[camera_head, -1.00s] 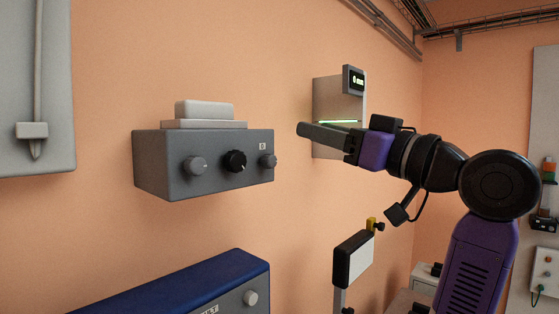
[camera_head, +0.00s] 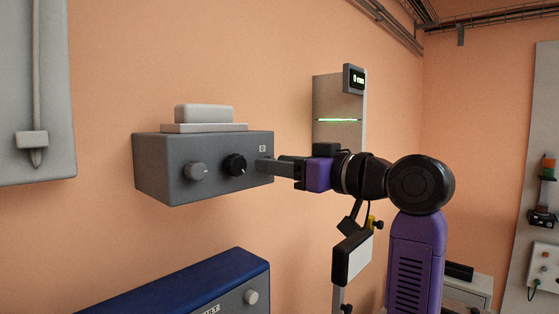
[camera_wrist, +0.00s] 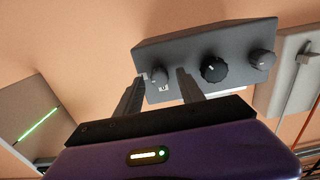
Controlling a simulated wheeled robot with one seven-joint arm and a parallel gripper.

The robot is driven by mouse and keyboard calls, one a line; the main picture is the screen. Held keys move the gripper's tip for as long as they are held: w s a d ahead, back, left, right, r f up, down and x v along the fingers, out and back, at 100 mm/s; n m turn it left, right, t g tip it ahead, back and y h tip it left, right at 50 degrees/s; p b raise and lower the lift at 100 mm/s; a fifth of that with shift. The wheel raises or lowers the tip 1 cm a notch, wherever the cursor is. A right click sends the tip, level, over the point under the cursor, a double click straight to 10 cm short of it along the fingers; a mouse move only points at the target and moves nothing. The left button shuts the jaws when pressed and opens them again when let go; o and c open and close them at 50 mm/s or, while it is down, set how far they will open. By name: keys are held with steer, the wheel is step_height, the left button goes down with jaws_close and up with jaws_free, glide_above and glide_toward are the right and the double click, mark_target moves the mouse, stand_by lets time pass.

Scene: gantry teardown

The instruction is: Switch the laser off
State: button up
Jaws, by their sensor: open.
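A dark grey control box (camera_head: 160,165) is mounted on the orange wall, with a grey knob (camera_head: 195,171) at left and a black knob (camera_head: 235,164) in the middle. In the wrist view the box (camera_wrist: 185,45) shows a third, grey knob (camera_wrist: 158,75), between my open fingertips. My gripper (camera_head: 264,169) reaches in from the right and hides that knob in the head view. In the wrist view my gripper (camera_wrist: 161,78) has one finger on each side of the knob; contact cannot be told. A grey wall unit (camera_head: 325,100) shows a glowing green line.
A blue-topped box (camera_head: 190,285) sits below the control box. A grey panel with a slider (camera_head: 33,142) is at far left. A post-mounted plate (camera_head: 352,256) stands below my forearm. A light block (camera_head: 204,113) tops the control box.

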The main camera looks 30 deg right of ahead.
steer(key=shift+c, duration=0.3)
jaws_close()
steer(key=shift+n+b, duration=0.3)
steer(key=shift+a+f+n+b, duration=0.1)
steer(key=shift+n+b, duration=2.3)
steer(key=shift+n, duration=1.95)
steer(key=shift+a+f+n+b, duration=0.1)
steer(key=shift+n+b, duration=2.3)
steer(key=shift+n, duration=1.95)
steer(key=shift+o, duration=0.3)
jaws_free()
